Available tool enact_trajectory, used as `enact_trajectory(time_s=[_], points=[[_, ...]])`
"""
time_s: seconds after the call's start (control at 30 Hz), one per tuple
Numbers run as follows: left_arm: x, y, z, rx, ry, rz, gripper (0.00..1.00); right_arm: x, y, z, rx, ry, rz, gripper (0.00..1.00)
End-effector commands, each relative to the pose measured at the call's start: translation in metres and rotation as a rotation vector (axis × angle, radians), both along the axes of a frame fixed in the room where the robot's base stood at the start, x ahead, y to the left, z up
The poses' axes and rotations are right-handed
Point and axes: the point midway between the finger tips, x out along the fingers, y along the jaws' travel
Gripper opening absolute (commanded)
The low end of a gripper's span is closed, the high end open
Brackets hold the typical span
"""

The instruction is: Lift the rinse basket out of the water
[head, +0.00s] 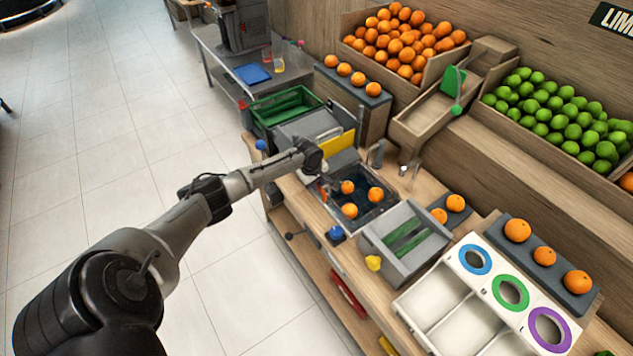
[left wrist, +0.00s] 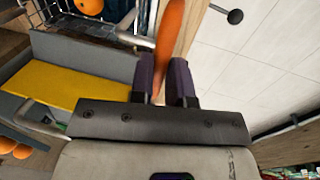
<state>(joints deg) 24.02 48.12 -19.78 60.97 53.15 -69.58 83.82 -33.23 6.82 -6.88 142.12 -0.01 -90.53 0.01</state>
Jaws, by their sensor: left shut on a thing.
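The rinse basket (head: 366,212) is a dark wire basket in the sink basin, with three oranges (head: 350,210) in it. Part of its wire side and oranges (left wrist: 90,6) show at the top left of the left wrist view. My left gripper (head: 324,176) is at the basket's left edge in the head view. In the left wrist view my left gripper (left wrist: 164,88) is shut on an orange handle (left wrist: 170,38), which seems to belong to the basket. The basket's near side is partly hidden in the head view. My right gripper is not in view.
A grey machine with a yellow panel (head: 336,142) stands left of the sink, and a grey box with green slots (head: 405,238) stands right of it. Taps (head: 376,153) rise behind the basin. The floor in front is clear.

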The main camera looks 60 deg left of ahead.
Motion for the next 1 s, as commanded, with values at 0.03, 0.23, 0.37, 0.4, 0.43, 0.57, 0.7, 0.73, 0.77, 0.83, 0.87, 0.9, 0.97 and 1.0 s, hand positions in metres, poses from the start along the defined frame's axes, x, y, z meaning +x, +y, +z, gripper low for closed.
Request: enact_trajectory(time_s=[0.03, 0.23, 0.37, 0.4, 0.43, 0.57, 0.7, 0.73, 0.77, 0.83, 0.87, 0.9, 0.97, 1.0], points=[[0.002, 0.000, 0.005, -0.002, -0.006, -0.002, 0.00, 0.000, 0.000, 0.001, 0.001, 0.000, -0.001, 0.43], [0.002, 0.000, 0.006, -0.003, -0.006, -0.001, 0.21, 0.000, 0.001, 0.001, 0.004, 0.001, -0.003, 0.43], [0.002, 0.000, 0.005, -0.002, -0.005, 0.000, 0.33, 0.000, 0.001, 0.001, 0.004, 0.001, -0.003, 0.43], [0.002, 0.000, 0.005, -0.002, -0.004, 0.000, 0.37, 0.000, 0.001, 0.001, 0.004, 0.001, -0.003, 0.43], [0.002, 0.000, 0.004, -0.002, -0.004, 0.000, 0.40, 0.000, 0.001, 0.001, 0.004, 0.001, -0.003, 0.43], [0.001, 0.000, 0.003, -0.002, -0.003, 0.000, 0.42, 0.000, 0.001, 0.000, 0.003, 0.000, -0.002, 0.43], [0.001, 0.000, 0.003, -0.002, -0.003, 0.000, 0.42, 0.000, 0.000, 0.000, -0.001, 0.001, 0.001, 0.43], [0.001, 0.000, 0.004, -0.001, -0.002, 0.000, 0.42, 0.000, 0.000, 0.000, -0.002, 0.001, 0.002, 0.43], [0.000, 0.000, 0.006, -0.001, -0.002, -0.001, 0.42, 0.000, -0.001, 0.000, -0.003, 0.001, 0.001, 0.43], [-0.001, 0.001, 0.012, 0.000, -0.003, -0.002, 0.42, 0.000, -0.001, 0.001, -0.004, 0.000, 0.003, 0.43], [-0.001, 0.001, 0.015, -0.001, -0.003, -0.001, 0.42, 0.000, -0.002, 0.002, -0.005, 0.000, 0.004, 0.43], [-0.003, 0.001, 0.020, -0.001, -0.003, -0.001, 0.42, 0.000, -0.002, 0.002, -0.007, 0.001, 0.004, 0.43], [-0.005, 0.000, 0.031, 0.001, -0.004, -0.003, 0.42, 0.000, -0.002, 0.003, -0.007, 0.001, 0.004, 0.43], [-0.006, 0.001, 0.039, 0.002, -0.004, -0.003, 0.42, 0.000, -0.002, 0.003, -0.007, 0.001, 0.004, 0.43]])
